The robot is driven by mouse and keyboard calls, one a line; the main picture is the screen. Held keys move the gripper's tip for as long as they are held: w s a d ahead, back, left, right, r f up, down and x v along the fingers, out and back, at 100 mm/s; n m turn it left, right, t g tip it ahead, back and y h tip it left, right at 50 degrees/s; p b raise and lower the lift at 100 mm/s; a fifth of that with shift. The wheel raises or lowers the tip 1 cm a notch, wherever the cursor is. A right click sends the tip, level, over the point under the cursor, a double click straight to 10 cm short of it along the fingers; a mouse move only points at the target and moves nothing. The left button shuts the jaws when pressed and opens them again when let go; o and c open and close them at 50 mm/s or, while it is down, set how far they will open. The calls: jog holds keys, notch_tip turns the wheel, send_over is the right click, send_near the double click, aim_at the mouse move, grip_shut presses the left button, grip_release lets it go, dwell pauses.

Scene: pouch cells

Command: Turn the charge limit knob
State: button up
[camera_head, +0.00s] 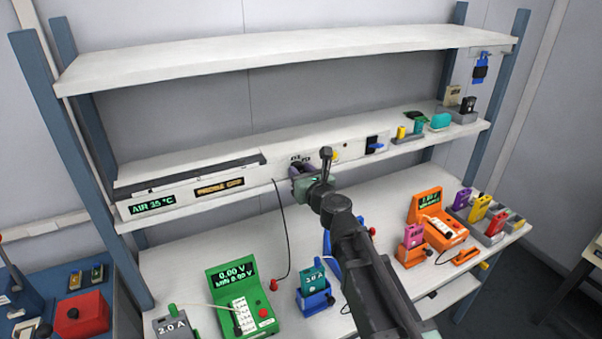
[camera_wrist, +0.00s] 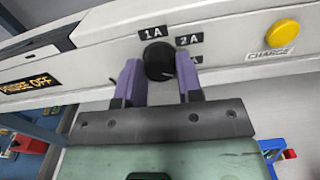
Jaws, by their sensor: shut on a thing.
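The charge limit knob (camera_wrist: 159,60) is a round black dial on the white front panel, seen in the wrist view. A "1A" label (camera_wrist: 153,32) is above it and a "2A" label (camera_wrist: 189,39) is to its upper right. A third label below "2A" is mostly hidden by a finger. My gripper (camera_wrist: 160,75) is shut on the knob, with one purple finger on each side. In the head view my gripper (camera_head: 303,171) is at the panel along the middle shelf's front edge, and the knob is hard to make out there. I cannot tell where the knob's mark points.
A yellow button (camera_wrist: 282,33) marked "CHARGE" is right of the knob. An amber "PROBE OFF" display (camera_wrist: 30,84) is to the left. A dark cable (camera_head: 284,225) hangs from the panel to the bench. A green meter (camera_head: 242,300) and an orange meter (camera_head: 437,222) stand below.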

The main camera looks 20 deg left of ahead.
jog(key=shift+n, duration=0.3)
jog(key=n, duration=0.9)
jog(key=shift+n, duration=7.1)
jog(key=o, duration=0.9)
